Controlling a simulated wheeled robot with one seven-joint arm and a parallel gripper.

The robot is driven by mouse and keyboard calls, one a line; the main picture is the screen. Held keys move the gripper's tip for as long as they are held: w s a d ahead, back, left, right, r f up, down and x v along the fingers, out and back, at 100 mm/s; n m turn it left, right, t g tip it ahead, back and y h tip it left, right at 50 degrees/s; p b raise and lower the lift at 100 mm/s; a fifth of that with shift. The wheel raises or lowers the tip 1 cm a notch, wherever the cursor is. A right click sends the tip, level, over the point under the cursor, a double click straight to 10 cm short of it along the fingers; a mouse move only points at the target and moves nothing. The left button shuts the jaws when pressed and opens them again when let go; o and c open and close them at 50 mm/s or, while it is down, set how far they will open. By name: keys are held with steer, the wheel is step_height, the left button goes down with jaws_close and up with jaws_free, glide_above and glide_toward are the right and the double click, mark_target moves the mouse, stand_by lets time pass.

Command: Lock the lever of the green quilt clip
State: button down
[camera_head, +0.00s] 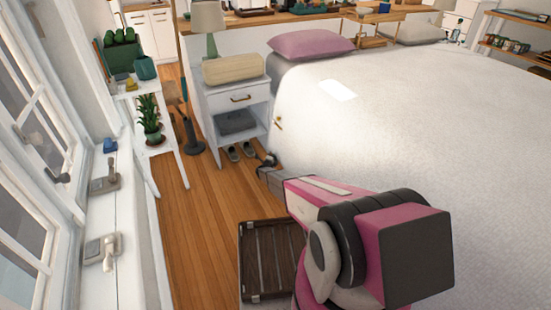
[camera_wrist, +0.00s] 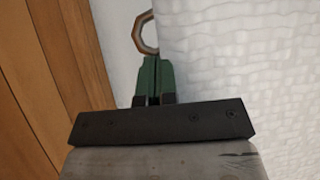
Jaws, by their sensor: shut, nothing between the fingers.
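In the wrist view, my gripper (camera_wrist: 155,92) is shut at the edge of the white quilt (camera_wrist: 240,75). Two narrow green pieces with a dark seam between them stand directly ahead of its dark finger bases. I cannot tell whether they are the fingertips or the clip's body. A bronze ring (camera_wrist: 147,32) lies just beyond them, against the quilt's edge, and may be part of the clip. In the head view, my gripper (camera_head: 267,160) is low beside the bed's near corner. A small gold-coloured fitting (camera_head: 278,122) shows on the bed's side. The lever's position cannot be made out.
The bed (camera_head: 400,130) fills the right side. A white nightstand (camera_head: 235,100) stands behind the gripper, with shoes (camera_head: 241,152) under it. A dark slatted crate (camera_head: 268,255) is on the floor below. Wooden floor (camera_head: 195,215) is clear to the left, beside the windowsill.

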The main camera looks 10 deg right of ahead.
steer(key=shift+w+r, duration=0.1)
steer(key=shift+w+a+r+m+t+h, duration=0.25)
steer(key=shift+w+r+m, duration=0.25)
steer(key=shift+w+r, duration=0.15)
steer(key=shift+w+a+r+m+t+h, duration=0.15)
steer(key=shift+w+r+m+h, duration=0.1)
steer(key=shift+w+r+m, duration=0.4)
steer(key=shift+r, duration=0.2)
stand_by(0.3)
